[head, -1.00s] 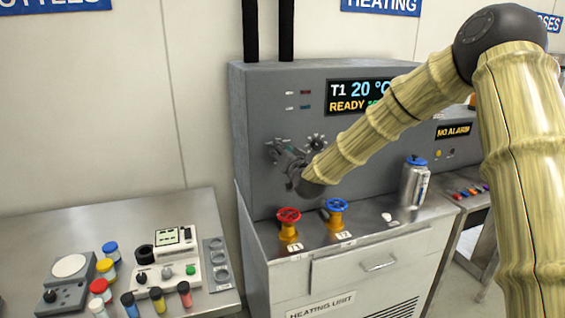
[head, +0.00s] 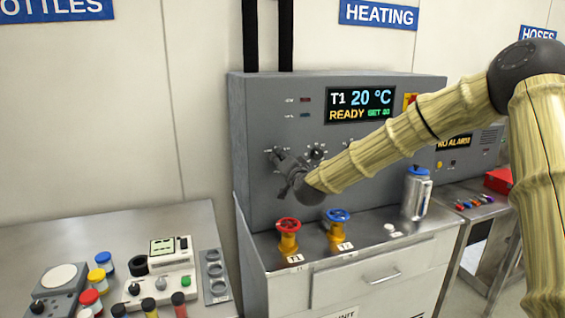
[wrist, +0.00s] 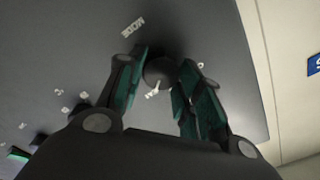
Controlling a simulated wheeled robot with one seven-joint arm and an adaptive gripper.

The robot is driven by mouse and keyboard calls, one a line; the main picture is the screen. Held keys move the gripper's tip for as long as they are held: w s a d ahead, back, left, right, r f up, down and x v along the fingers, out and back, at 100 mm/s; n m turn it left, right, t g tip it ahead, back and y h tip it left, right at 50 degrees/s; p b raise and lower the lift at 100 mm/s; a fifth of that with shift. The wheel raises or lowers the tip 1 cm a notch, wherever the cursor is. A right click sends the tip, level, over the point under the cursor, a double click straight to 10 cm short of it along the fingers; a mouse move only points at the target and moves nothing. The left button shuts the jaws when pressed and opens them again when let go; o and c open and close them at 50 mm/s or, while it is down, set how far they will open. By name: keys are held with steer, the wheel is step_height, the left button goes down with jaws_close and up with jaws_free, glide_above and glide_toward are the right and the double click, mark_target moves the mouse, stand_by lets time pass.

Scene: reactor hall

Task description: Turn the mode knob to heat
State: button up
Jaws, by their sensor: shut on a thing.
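My gripper (head: 280,160) is at the left of the grey heating unit's front panel (head: 262,110). In the wrist view its two fingers (wrist: 160,85) are shut on a dark round knob (wrist: 159,70), one finger on each side. The word MODE (wrist: 132,28) is printed on the panel beside this knob. A small white mark shows at the knob's edge, but I cannot read which setting it points at. The display (head: 360,104) reads T1 20 °C, READY.
A second knob (head: 316,152) sits just right of my gripper. Red (head: 288,226) and blue (head: 338,217) valve wheels stand on the ledge below. A silver bottle (head: 417,192) stands farther right. A bench (head: 120,230) with instruments and vials is at left.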

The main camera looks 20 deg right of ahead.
steer(key=shift+d, duration=0.1)
steer(key=o, duration=1)
steer(key=s, duration=1.2)
steer(key=shift+d, duration=0.2)
steer(key=shift+d, duration=0.1)
